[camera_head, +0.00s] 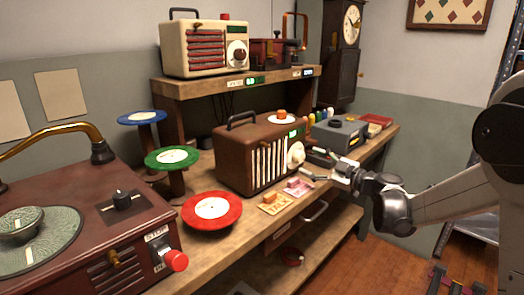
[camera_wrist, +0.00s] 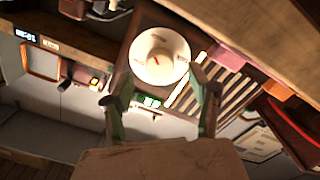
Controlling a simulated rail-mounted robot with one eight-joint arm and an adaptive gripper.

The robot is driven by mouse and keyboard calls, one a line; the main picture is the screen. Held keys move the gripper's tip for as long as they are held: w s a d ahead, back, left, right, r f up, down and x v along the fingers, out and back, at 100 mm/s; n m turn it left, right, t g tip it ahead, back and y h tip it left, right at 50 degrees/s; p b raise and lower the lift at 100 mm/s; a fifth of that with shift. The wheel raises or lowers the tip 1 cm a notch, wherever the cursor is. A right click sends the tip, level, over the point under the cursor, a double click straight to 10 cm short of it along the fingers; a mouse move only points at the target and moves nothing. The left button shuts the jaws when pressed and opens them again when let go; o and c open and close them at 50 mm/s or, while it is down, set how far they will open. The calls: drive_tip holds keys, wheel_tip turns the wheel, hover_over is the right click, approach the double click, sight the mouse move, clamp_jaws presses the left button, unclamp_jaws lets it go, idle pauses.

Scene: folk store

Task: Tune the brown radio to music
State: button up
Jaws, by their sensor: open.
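The brown radio (camera_head: 252,155) stands upright on the wooden bench, with a cream slatted grille, a dark top handle and an orange button on top. Its round cream dial (camera_head: 296,155) is on the front right. My gripper (camera_head: 308,163) reaches in from the right, close to the dial. In the wrist view my gripper (camera_wrist: 157,88) is open, its two fingers spread at either side of the dial's lower edge. Contact cannot be told.
A cream radio (camera_head: 205,48) stands on the upper shelf. A red disc stand (camera_head: 211,211), a green one (camera_head: 172,158) and a blue one (camera_head: 142,118) stand left of the brown radio. A grey box (camera_head: 338,134) is behind my gripper. Small cards (camera_head: 274,203) lie in front.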

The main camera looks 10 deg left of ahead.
drive_tip(key=shift+v, duration=2.3)
drive_tip(key=shift+c, duration=0.5)
